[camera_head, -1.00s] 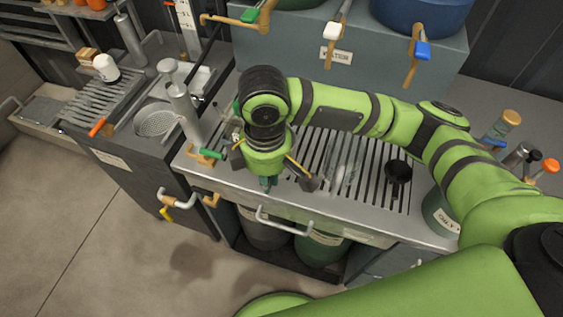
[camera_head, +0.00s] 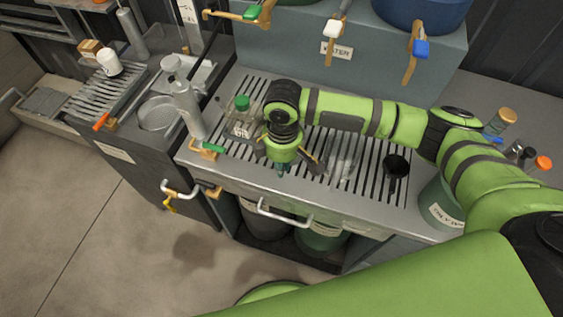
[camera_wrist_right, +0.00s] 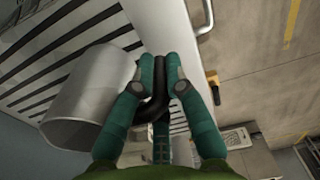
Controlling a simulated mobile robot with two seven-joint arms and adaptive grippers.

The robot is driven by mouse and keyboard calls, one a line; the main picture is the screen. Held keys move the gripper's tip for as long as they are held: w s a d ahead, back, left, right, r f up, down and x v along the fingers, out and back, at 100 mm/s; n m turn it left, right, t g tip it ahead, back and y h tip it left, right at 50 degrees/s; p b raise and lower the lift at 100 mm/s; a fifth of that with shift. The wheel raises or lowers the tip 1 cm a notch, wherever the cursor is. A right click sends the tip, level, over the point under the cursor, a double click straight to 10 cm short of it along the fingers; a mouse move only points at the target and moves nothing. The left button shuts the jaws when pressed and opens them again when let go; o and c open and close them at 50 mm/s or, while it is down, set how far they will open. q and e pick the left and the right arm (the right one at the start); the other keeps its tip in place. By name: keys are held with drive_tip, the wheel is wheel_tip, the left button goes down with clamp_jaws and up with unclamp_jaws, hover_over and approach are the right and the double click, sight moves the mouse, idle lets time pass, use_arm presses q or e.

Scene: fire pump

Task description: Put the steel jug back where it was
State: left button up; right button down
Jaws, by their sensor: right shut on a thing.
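The steel jug (camera_wrist_right: 85,95) is a plain grey cylinder in the right wrist view, left of the fingers and tilted there. My right gripper (camera_wrist_right: 165,68) is shut on its black handle (camera_wrist_right: 155,103). In the head view my right gripper (camera_head: 281,171) points down over the front part of the slatted steel drain top (camera_head: 330,178). The jug is mostly or wholly hidden there by my wrist. I cannot tell whether its base touches the slats. My left gripper is not in view.
A clear vessel (camera_head: 345,152) and a black funnel (camera_head: 396,166) stand right of my gripper. A green-capped clear container (camera_head: 240,118) stands behind left. A grey pump cylinder (camera_head: 187,108) rises at the left edge. A handle rail (camera_head: 285,214) runs along the front.

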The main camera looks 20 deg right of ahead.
drive_tip(key=shift+f, duration=0.15)
drive_tip(key=c, duration=1.3)
unclamp_jaws()
wheel_tip(320, 180, up, 12)
drive_tip(key=shift+w+d+r+b, duration=0.1)
drive_tip(key=shift+r+b, duration=0.15)
drive_tip(key=shift+b, duration=0.9)
